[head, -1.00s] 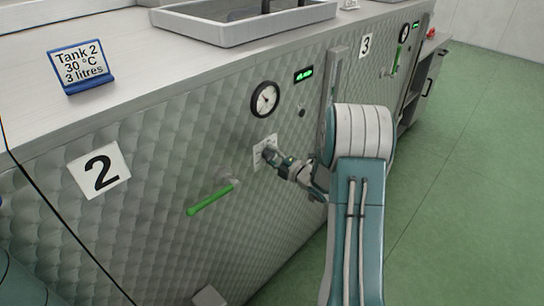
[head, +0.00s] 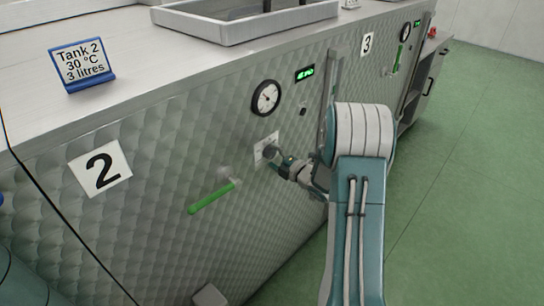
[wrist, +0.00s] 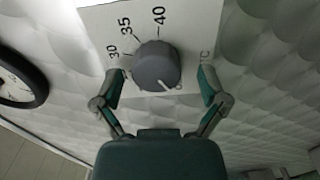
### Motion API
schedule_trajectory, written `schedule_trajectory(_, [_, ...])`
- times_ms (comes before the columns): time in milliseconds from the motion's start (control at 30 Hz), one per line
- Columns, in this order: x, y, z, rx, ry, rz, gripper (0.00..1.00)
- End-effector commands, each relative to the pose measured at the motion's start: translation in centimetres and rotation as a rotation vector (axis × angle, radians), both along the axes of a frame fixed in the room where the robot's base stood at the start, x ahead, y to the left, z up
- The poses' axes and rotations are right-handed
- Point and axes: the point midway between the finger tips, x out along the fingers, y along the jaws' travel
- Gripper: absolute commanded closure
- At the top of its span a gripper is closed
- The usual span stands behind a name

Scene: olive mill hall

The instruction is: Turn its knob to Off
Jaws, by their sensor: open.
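The grey round knob (wrist: 156,66) sits on a white dial plate (wrist: 100,22) with marks 30, 35, 40 and °C. Its white pointer line points to the lower right in the wrist view, toward a small, partly hidden mark I cannot read fully. My gripper (wrist: 162,78) is open, with one finger on each side of the knob and gaps between. In the head view the knob (head: 271,152) shows just beyond my gripper (head: 283,162), on the panel of tank 2.
A round gauge (head: 266,97) and a green display (head: 304,74) are above the plate. A green-handled valve (head: 212,197) sticks out at lower left. A sign (head: 82,68) reading Tank 2, 30 °C, 3 litres stands on the counter. The green floor (head: 465,190) at right is clear.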

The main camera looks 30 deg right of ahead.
Motion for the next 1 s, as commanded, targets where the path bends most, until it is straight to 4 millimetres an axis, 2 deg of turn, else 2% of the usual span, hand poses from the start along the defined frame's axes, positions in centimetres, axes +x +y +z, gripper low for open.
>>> schedule_trajectory(167, [-0.8,-0.4,0.1,0.0,-0.001,-0.003,0.07])
schedule_trajectory(500, [-7.2,-2.8,0.0,0.0,0.0,-0.005,0.07])
schedule_trajectory(700, [-10.2,-3.8,-0.1,0.001,0.001,-0.003,0.07])
schedule_trajectory(1000, [-11.2,-4.1,-0.1,-0.001,0.002,0.001,0.07])
